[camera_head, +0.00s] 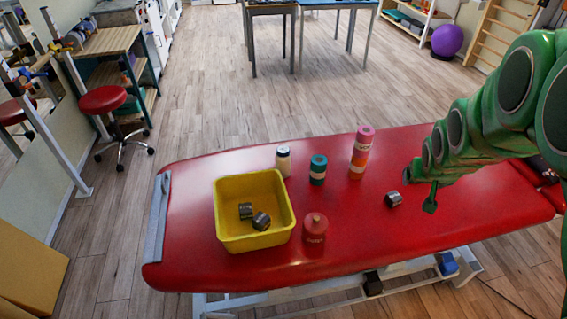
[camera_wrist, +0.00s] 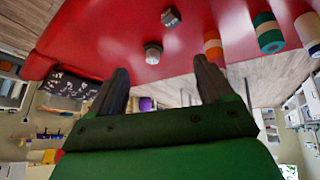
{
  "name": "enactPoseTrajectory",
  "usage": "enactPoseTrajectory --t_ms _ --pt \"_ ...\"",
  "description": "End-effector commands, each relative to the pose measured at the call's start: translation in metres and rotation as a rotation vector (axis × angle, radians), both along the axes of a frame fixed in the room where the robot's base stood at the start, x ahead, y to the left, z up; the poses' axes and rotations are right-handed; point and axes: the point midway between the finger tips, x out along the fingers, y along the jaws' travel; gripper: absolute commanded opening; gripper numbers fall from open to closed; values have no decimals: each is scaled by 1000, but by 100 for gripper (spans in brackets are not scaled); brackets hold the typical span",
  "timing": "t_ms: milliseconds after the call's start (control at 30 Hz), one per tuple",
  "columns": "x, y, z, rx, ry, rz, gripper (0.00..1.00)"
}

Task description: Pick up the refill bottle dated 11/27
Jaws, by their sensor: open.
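No date can be read in either view, so I cannot tell which bottle is dated 11/27. My gripper (camera_head: 430,201) is over the table's right part, right of these containers. In the wrist view my gripper (camera_wrist: 162,73) has its fingers apart with nothing between them. A teal banded container (camera_wrist: 267,32) shows there too.
A yellow bin (camera_head: 232,242) holds two dark metallic cylinders (camera_head: 261,221). A red stool (camera_head: 103,100) stands at the left. The table's front right is bare.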

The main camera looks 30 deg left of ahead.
Motion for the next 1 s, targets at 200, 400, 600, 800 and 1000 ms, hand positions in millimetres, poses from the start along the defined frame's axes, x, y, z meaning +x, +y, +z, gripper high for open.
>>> enactPoseTrajectory --t_ms 200,400,600,800,1000 --pt "41 63 -23 43 -103 106 81" --pt "66 124 -45 99 -192 203 81" --pt "80 190 -68 170 -273 305 81" --pt "81 258 -91 257 -346 406 81" --pt "68 324 -118 355 -404 508 81"
